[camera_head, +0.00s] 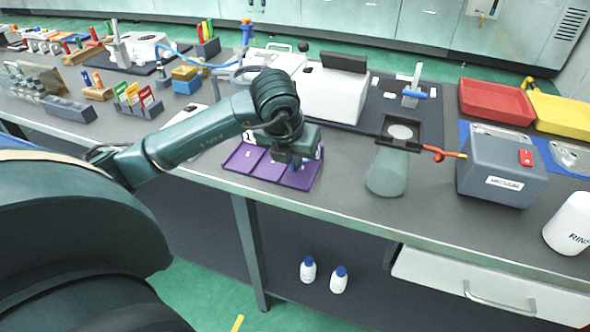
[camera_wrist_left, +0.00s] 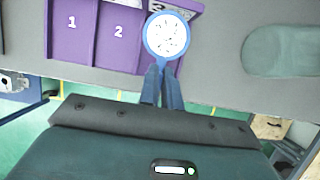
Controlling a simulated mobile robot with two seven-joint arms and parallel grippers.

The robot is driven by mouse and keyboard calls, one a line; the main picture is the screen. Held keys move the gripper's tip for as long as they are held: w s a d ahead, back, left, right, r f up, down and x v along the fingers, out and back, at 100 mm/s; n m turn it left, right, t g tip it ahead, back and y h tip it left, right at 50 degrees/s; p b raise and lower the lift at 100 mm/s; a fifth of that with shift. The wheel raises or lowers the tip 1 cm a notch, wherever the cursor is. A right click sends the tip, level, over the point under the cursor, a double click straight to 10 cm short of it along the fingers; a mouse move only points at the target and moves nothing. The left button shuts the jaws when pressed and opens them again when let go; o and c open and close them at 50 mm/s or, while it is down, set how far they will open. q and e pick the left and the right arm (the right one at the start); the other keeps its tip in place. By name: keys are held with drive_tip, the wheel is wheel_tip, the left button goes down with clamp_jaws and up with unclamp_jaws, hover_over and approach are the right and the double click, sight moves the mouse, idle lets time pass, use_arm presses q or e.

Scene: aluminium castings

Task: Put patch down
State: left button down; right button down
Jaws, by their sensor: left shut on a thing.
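My left gripper (camera_head: 297,163) is over the right part of the purple tray (camera_head: 238,158). In the left wrist view its two narrow fingers (camera_wrist_left: 162,82) are close together, shut on a round white speckled disc with a blue rim (camera_wrist_left: 168,35), which appears to be the patch. The disc overlaps the third compartment and partly hides its number. Compartments 1 and 2 of the tray (camera_wrist_left: 118,52) look empty. I cannot tell whether the disc touches the tray. In the head view the disc is hidden by my gripper. My right gripper is not in view.
A grey-green rounded pad (camera_head: 386,176) lies right of the tray, below a black holder (camera_head: 400,133). A white machine (camera_head: 335,95) stands behind. A grey box (camera_head: 500,170) with a red switch and a white bottle (camera_head: 570,225) stand at the right. The bench edge is close in front.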

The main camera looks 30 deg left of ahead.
use_arm(q)
wheel_tip(320, 180, down, 4)
drive_tip(key=shift+r, duration=0.1)
drive_tip(key=shift+f, duration=0.25)
drive_tip(key=c, duration=1.6)
unclamp_jaws()
drive_tip(key=shift+r, duration=0.1)
